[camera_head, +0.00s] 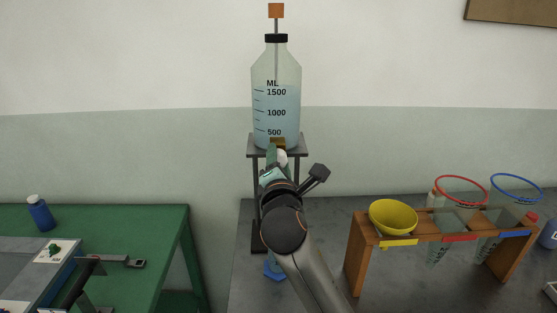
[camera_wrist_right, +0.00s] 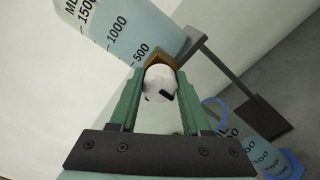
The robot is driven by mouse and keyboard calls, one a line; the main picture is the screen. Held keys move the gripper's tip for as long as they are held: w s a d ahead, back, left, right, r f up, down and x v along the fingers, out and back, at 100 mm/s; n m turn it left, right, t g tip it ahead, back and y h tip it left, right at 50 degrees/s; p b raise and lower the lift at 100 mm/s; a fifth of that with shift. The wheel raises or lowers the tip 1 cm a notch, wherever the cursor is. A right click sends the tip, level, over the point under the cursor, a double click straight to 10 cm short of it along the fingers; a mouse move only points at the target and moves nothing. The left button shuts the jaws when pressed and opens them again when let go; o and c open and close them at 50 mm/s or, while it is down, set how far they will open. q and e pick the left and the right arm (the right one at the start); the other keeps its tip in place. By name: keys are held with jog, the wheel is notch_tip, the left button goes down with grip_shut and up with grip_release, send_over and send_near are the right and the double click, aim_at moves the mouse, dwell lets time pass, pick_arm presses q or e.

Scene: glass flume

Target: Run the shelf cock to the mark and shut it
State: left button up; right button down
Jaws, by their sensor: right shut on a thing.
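A clear bottle (camera_head: 276,75) with ML marks stands on a small dark shelf stand (camera_head: 303,149). Pale blue liquid in it reaches about the 1500 mark. The brass cock (camera_wrist_right: 158,59) with a white round knob (camera_wrist_right: 160,82) sits low at the bottle's front. My right gripper (camera_head: 277,156) is shut on the white knob, which shows between the green fingers in the right wrist view (camera_wrist_right: 159,95). A measuring cylinder (camera_wrist_right: 245,125) with blue rim and base stands below; my arm mostly hides it in the head view, leaving its blue base (camera_head: 273,271). My left gripper is not in view.
A wooden rack (camera_head: 358,258) at right holds a yellow bowl (camera_head: 393,217) and ringed clear vessels. A green table (camera_head: 150,220) at left carries a blue bottle (camera_head: 40,215) and a grey board. The grey bench (camera_head: 240,290) is clear left of the stand.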

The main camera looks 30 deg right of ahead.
dwell(0.3)
jog(key=shift+c, duration=1.9)
grip_release()
